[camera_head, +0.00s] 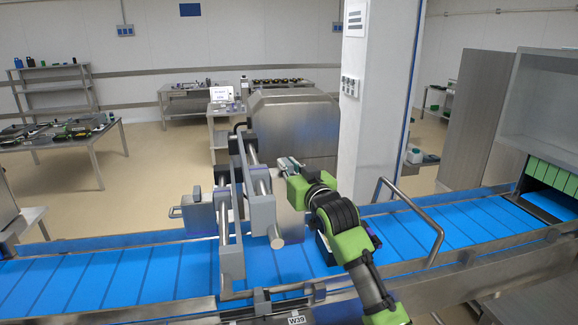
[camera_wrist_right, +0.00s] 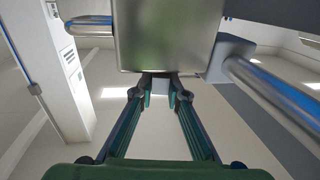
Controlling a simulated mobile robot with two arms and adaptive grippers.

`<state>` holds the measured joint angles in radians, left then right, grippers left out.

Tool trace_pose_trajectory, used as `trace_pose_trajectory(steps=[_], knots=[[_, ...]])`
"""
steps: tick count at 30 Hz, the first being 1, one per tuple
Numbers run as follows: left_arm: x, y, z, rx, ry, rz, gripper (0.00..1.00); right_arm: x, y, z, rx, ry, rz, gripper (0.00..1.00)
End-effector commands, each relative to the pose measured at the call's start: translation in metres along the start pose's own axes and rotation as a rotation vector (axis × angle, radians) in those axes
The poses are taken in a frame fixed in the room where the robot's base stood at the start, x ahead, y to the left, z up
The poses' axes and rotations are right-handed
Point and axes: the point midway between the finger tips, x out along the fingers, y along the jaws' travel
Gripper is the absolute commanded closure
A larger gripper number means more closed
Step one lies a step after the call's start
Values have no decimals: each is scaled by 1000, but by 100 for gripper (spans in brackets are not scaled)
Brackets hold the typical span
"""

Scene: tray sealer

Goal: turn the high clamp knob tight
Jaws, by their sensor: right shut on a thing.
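My right gripper (camera_head: 289,166) reaches in from the lower right to the upper part of the metal clamp frame (camera_head: 261,205) over the conveyor. In the right wrist view its two fingers (camera_wrist_right: 160,88) close in on a small grey piece, which I take as the high clamp knob, just below a metal box (camera_wrist_right: 168,35). The knob is mostly hidden by the fingers, and its turn angle cannot be told. In the head view I cannot make out the knob apart from the gripper. My left gripper is in neither view.
The blue conveyor (camera_head: 110,275) runs under the frame. A bent metal handle rail (camera_head: 425,215) stands to the right of my arm. A white pillar (camera_head: 375,110) rises behind it. A metal bar (camera_wrist_right: 270,95) runs beside the fingers in the wrist view.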

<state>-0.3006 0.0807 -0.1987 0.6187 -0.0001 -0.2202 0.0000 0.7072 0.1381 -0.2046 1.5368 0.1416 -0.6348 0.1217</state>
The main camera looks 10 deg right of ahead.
Motion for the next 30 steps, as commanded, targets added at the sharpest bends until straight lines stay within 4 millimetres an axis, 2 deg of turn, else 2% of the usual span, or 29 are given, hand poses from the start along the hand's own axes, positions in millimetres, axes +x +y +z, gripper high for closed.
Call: trace_pose_trajectory(steps=[12, 23, 24, 25, 26, 30], knots=[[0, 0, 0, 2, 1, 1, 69, 0, -3, 0, 4, 0, 163, 100], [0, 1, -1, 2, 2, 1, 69, 0, -2, 0, 2, -1, 175, 100], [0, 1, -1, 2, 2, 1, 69, 0, -2, 0, 2, -1, 174, 81], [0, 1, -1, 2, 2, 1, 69, 0, -2, 0, 2, -1, 174, 73], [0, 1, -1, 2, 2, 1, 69, 0, -2, 0, 2, -1, 174, 69], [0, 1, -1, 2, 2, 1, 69, 0, -2, 0, 2, -1, 174, 69]])
